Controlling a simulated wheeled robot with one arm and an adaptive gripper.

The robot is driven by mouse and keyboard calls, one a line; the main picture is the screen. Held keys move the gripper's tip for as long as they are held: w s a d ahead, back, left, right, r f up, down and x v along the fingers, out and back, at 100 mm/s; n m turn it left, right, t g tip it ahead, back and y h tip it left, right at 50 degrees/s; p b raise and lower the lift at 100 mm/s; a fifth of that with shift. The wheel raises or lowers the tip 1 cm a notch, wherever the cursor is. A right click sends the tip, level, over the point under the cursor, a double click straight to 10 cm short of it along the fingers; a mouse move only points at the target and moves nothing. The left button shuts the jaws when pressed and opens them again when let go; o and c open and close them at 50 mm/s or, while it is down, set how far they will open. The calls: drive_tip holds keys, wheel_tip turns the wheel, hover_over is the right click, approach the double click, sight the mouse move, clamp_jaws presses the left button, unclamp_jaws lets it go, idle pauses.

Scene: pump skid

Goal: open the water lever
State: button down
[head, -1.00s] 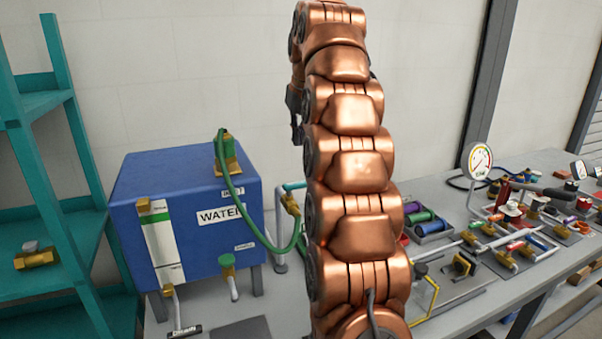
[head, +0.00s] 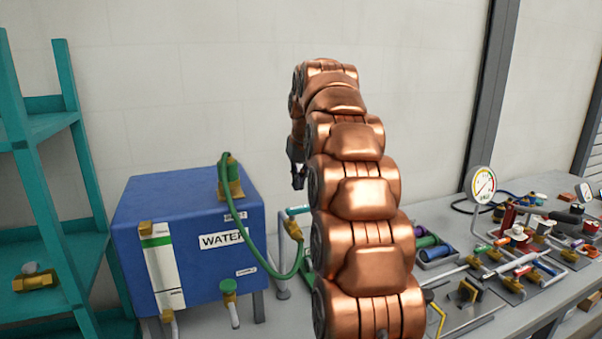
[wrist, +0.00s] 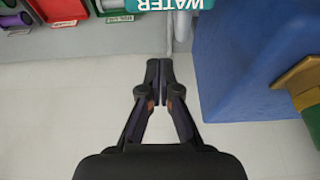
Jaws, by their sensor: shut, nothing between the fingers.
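A blue tank (head: 150,205) with a WATER label (head: 222,240) stands left of my arm in the head view. In the wrist view, my gripper (wrist: 159,65) is shut and empty, beside the blue tank at right. A teal tag (wrist: 165,4) reading WATER upside down is cut by the top edge, past the fingertips. I cannot make out a water lever; my arm hides part of the area.
A teal shelf (head: 75,240) stands at far left. The bench right of my arm holds a gauge (head: 482,185) and several valves and fittings. In the wrist view, red and green bins (wrist: 62,10) lie at top left. The white wall behind is bare.

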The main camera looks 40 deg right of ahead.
sight(301, 212)
drive_tip(key=shift+s+a+f+p, duration=0.2)
drive_tip(key=shift+s+f+p, duration=0.4)
drive_tip(key=shift+s+f, duration=0.2)
drive_tip(key=shift+s+a+f+p, duration=0.2)
drive_tip(key=shift+s+f+p, duration=0.45)
drive_tip(key=shift+f, duration=0.1)
